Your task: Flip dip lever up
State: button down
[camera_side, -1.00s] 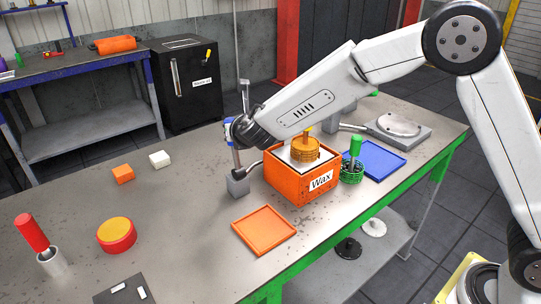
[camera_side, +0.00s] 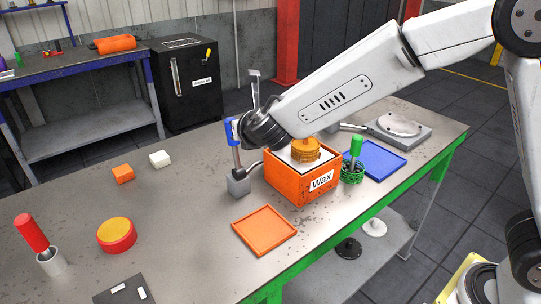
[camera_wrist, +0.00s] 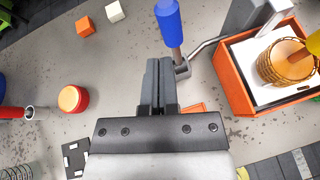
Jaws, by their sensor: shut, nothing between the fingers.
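The dip lever has a blue handle (camera_side: 232,130) on a thin metal rod above a small grey base block (camera_side: 238,184). It stands nearly upright. The blue handle also shows at the top of the wrist view (camera_wrist: 168,22). My gripper (camera_wrist: 160,66) is shut and empty, its fingertips just below and left of the handle in that view, with a small visible gap. In the side view my wrist is close behind the handle, and the fingers cannot be made out. An orange basket (camera_side: 306,153) sits at the opening of the orange wax box (camera_side: 285,183), linked by a grey arm.
An orange tray (camera_side: 264,231) lies in front of the box. A green-handled tool in a round holder (camera_side: 352,171) and a blue tray (camera_side: 376,161) are to its right. Orange (camera_side: 123,174) and white (camera_side: 160,159) blocks lie left. The bench between is clear.

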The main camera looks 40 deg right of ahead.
jog(key=s+a+r, duration=0.1)
jog(key=s+r, duration=0.2)
jog(key=r, duration=0.2)
jog(key=shift+s, duration=0.25)
jog(key=shift+a, duration=0.1)
jog(key=s+d+f+m+g+y, duration=0.1)
jog(key=s+d+f+m+g, duration=0.2)
jog(key=m, duration=0.8)
jog(key=s+d+f+m+g, duration=0.3)
jog(key=s+d+f+m, duration=0.4)
jog(key=s+m, duration=0.3)
jog(key=s+d+f+m+g+y, duration=0.1)
jog(key=s+d+f+m+g, duration=0.2)
jog(key=s+d+f+m, duration=0.2)
jog(key=s+f+m, duration=0.2)
jog(key=s+m, duration=0.2)
jog(key=m, duration=0.2)
jog(key=shift+d+f+m+g+y, duration=0.2)
jog(key=shift+f+m+g+y, duration=0.1)
jog(key=shift+g, duration=0.1)
